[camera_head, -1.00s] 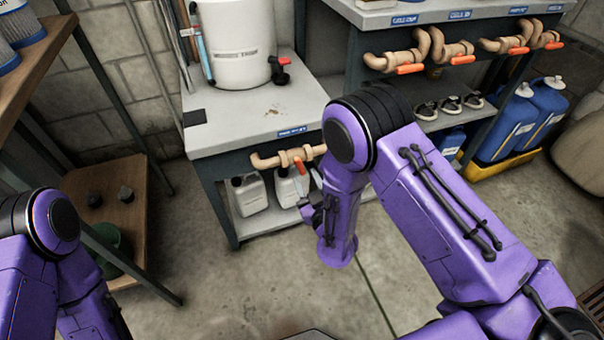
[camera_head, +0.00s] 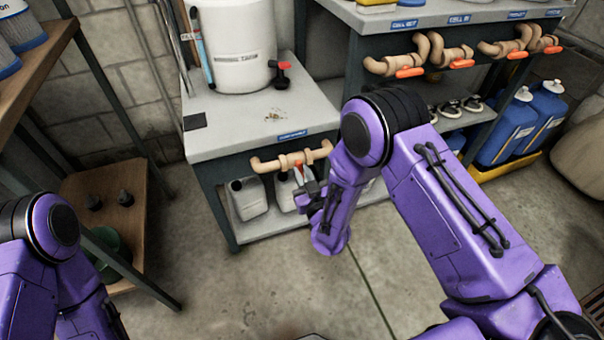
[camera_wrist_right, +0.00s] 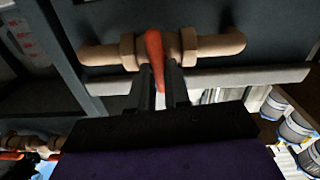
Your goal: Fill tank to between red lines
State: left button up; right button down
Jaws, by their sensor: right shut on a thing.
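The white tank (camera_head: 238,45) stands on the grey bench, its top cut off by the head view. I cannot make out red lines on it. Below the bench top runs a tan pipe (camera_head: 265,163) with an orange valve handle (camera_head: 299,170). In the right wrist view the orange handle (camera_wrist_right: 155,55) crosses the pipe (camera_wrist_right: 215,46) and points down between my fingers. My right gripper (camera_head: 309,188) is shut on that handle's lower end; its fingers also show in the wrist view (camera_wrist_right: 161,88). My left arm shows at the lower left, but its gripper is out of view.
A black valve with a red knob (camera_head: 282,72) sits beside the tank. More tan pipes with orange handles (camera_head: 410,72) line the right bench. White jugs (camera_head: 247,197) stand under the left bench, blue jugs (camera_head: 500,132) at the right. A wooden shelf (camera_head: 115,185) stands left. The floor between is clear.

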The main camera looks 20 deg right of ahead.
jog(key=shift+m, duration=0.6)
jog(key=c, duration=1.1)
grip_release()
jog(key=s, duration=0.7)
jog(key=s+p, duration=0.1)
jog(key=s, duration=0.2)
jog(key=shift+s+d, duration=0.25)
jog(key=shift+s, duration=0.05)
